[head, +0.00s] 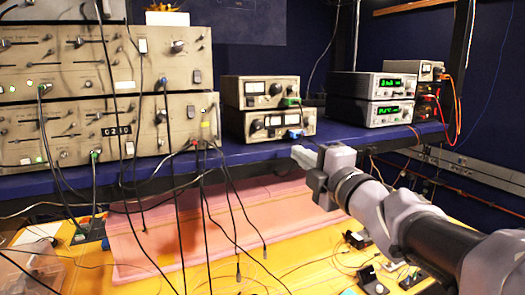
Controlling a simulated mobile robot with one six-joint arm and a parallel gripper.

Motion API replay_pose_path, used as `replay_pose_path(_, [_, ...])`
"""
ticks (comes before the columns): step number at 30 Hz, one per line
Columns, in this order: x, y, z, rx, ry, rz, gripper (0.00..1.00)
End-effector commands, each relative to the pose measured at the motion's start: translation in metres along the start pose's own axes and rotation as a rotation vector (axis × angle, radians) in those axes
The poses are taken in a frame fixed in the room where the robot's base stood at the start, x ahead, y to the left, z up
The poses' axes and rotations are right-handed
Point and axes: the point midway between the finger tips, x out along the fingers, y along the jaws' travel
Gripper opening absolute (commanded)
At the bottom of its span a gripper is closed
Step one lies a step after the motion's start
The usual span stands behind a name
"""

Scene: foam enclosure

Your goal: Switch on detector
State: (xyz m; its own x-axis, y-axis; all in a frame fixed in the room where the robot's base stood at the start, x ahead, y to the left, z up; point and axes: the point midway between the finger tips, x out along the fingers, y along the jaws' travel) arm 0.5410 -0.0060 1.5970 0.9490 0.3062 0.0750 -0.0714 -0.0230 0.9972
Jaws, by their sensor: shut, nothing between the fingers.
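I cannot tell from labels which unit is the detector. Two beige instrument boxes with dials are stacked on the blue shelf in the middle, an upper one (262,92) and a lower one (268,124). Two grey units with lit green displays, an upper one (371,85) and a lower one (372,112), are stacked to their right. My gripper (299,153) is shut and empty. It points left in the picture, below and right of the beige boxes, and appears apart from them. The small switches are too small to read.
Large beige racks (100,100) with knobs and hanging black cables fill the left. The blue shelf edge (250,152) runs across. Pink foam (150,240) and a yellow table (300,275) with small devices lie below. Red cables (455,105) hang at right.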

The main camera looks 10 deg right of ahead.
Motion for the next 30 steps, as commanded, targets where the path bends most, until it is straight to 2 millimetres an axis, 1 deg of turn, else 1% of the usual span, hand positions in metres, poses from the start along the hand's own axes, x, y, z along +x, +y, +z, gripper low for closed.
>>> replay_pose_path(1, [-0.01,0.0,0.001,-0.001,-0.004,0.001,0.0])
replay_pose_path(3, [-0.023,0.0,0.001,-0.002,-0.003,0.0,0.0])
replay_pose_path(7, [-0.038,0.0,0.001,-0.001,-0.002,0.0,0.0])
replay_pose_path(11, [-0.043,0.0,0.0,0.0,-0.001,0.0,0.0])
replay_pose_path(18, [-0.043,0.0,0.0,0.001,-0.001,0.0,0.0])
replay_pose_path(20, [-0.044,-0.005,0.002,0.025,-0.02,-0.001,0.0])
replay_pose_path(22, [-0.053,-0.028,0.013,0.15,-0.116,-0.005,0.0])
replay_pose_path(23, [-0.061,-0.046,0.02,0.244,-0.185,-0.011,0.0])
replay_pose_path(24, [-0.076,-0.079,0.03,0.41,-0.296,-0.023,0.0])
replay_pose_path(26, [-0.106,-0.137,0.037,0.685,-0.465,-0.055,0.0])
replay_pose_path(27, [-0.127,-0.175,0.036,0.857,-0.564,-0.083,0.0])
replay_pose_path(28, [-0.141,-0.203,0.032,0.977,-0.631,-0.108,0.0])
replay_pose_path(29, [-0.156,-0.23,0.025,1.092,-0.692,-0.135,0.0])
replay_pose_path(30, [-0.176,-0.265,0.012,1.236,-0.77,-0.177,0.0])
